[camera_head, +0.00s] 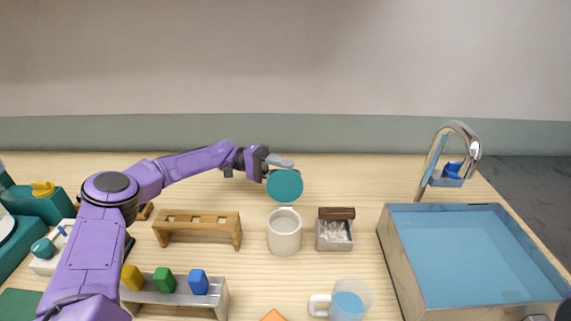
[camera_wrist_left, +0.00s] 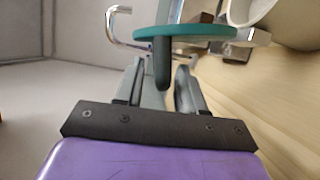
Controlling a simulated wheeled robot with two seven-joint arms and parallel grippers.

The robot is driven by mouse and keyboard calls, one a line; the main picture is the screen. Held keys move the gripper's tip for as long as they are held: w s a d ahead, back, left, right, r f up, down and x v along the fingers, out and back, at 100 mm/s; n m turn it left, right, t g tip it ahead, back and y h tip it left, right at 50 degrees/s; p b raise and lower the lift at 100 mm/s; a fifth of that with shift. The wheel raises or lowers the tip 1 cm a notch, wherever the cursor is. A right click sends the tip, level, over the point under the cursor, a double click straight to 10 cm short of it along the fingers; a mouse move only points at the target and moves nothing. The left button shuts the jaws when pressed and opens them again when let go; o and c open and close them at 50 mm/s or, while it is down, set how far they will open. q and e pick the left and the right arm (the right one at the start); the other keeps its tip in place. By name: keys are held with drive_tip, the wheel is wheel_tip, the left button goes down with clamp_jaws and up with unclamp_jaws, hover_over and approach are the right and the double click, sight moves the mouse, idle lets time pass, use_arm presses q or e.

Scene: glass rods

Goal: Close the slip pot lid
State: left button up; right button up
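The slip pot (camera_head: 284,236) is a pale, round, open-topped pot in the middle of the table. Its round teal lid (camera_head: 285,187) stands steeply raised at the pot's far side, its flat face toward the head camera. My left gripper (camera_head: 280,162) is behind the upper edge of the lid. In the left wrist view the lid (camera_wrist_left: 205,32) shows edge-on, and its dark teal handle (camera_wrist_left: 162,65) reaches between the left gripper's fingers (camera_wrist_left: 166,85). The fingers are apart; contact with the handle is unclear.
A small box (camera_head: 334,236) of white pieces stands right of the pot, and a wooden rack (camera_head: 198,232) stands left. A glass mug (camera_head: 348,300) is in front. A blue-lined sink (camera_head: 470,255) with a tap (camera_head: 460,130) is at the right.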

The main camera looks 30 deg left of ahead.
use_arm(q)
drive_tip(key=shift+s+d, duration=0.1)
drive_tip(key=shift+d, duration=0.2)
clamp_jaws()
